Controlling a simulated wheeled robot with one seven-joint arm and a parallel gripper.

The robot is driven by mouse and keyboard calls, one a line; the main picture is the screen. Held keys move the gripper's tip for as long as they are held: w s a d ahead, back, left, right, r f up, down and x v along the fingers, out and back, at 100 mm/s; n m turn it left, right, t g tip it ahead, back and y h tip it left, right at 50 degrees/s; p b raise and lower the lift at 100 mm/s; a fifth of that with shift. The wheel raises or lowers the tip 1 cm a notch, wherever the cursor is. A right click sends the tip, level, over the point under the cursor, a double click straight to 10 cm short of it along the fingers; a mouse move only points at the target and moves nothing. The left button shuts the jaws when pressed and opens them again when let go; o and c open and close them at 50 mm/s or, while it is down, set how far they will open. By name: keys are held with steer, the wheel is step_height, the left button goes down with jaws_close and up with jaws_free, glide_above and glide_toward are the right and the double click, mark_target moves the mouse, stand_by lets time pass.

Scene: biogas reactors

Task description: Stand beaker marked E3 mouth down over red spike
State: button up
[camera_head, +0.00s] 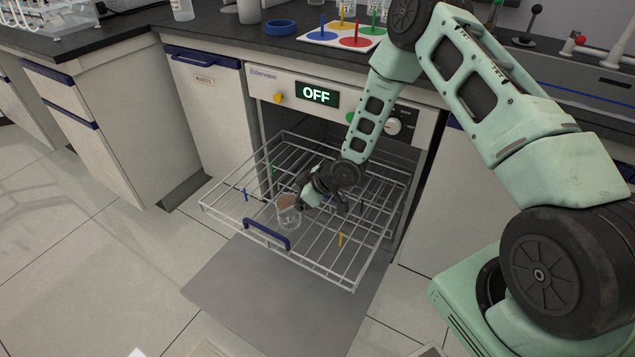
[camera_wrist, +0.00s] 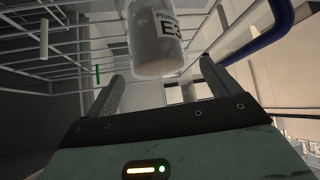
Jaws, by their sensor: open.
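The beaker marked E3 (camera_head: 289,214) is clear glass with a white label and a brownish upper part in the head view. It is at the front of the pulled-out wire rack (camera_head: 225,211), just behind the handle. In the wrist view the beaker (camera_wrist: 157,42) shows part of its "E3" label. I cannot tell which way its mouth faces. My gripper (camera_head: 303,197) is open beside the beaker, which lies beyond the fingertips in the wrist view (camera_wrist: 160,82). No red spike shows on the rack; a red one (camera_head: 356,33) stands on the counter's coloured board.
The rack has blue (camera_head: 245,194), green (camera_head: 271,170) and yellow (camera_head: 340,240) spikes and a blue handle (camera_head: 266,235). The washer door (camera_head: 270,300) hangs open below. The washer display (camera_head: 317,95) reads OFF. A blue ring (camera_head: 281,28) sits on the counter. Floor at left is clear.

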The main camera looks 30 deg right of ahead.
steer(key=p+v, duration=0.2)
steer(key=v, duration=1.3)
steer(key=shift+r, duration=0.2)
steer(key=s+a+r+g+h, duration=0.2)
steer(key=s+a+r+h, duration=0.4)
steer(key=a+r, duration=0.5)
steer(key=s+a+r+m+g, duration=0.1)
steer(key=s+a+r, duration=0.1)
steer(key=s+r, duration=0.35)
steer(key=s+a+r+g, duration=0.1)
steer(key=s+r+g, duration=0.1)
steer(key=s, duration=0.7)
steer(key=s+a+r+m+g, duration=0.1)
steer(key=s+a+r, duration=0.15)
steer(key=s, duration=0.55)
step_height(320, 180, up, 17)
steer(key=p, duration=1.7)
steer(key=shift+w+d, duration=0.4)
